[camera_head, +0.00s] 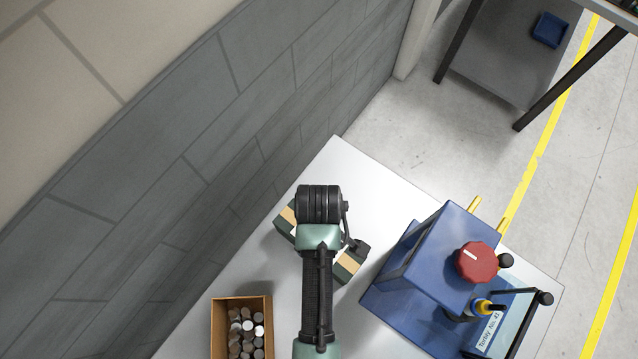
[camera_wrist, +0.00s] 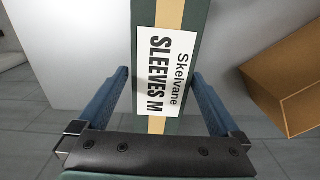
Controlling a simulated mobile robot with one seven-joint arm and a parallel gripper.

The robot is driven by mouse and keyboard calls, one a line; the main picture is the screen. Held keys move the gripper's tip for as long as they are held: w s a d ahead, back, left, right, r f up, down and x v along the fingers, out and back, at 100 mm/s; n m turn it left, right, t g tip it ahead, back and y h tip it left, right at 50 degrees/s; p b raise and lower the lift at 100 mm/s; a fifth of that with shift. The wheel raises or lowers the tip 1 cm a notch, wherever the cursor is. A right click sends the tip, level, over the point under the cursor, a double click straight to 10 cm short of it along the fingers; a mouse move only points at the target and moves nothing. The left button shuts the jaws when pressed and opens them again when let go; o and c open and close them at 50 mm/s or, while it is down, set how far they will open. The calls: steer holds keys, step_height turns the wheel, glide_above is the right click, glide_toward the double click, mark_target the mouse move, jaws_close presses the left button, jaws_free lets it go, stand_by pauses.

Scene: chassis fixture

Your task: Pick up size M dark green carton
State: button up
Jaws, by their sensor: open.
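The dark green carton (camera_wrist: 199,42) has a tan stripe and a white label reading "Skelvane SLEEVES M". In the wrist view it lies between the two blue fingers of my open gripper (camera_wrist: 160,98), with a gap visible at each side. In the head view the carton (camera_head: 349,264) lies on the white table, mostly hidden under my arm; only its ends show. My gripper's fingertips are hidden by my arm there.
An open cardboard box (camera_head: 241,301) with several grey round pieces stands at the front left; it also shows in the wrist view (camera_wrist: 288,80). A blue machine (camera_head: 436,262) with a red knob stands right of the carton. A grey block wall (camera_head: 215,130) borders the table's left.

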steer(key=f, duration=0.2)
steer(key=f+p, duration=0.1)
steer(key=f, duration=0.1)
steer(key=shift+s, duration=0.2)
steer(key=shift+f, duration=0.5)
steer(key=shift+w, duration=0.1)
steer(key=c, duration=1.5)
steer(key=shift+r, duration=0.1)
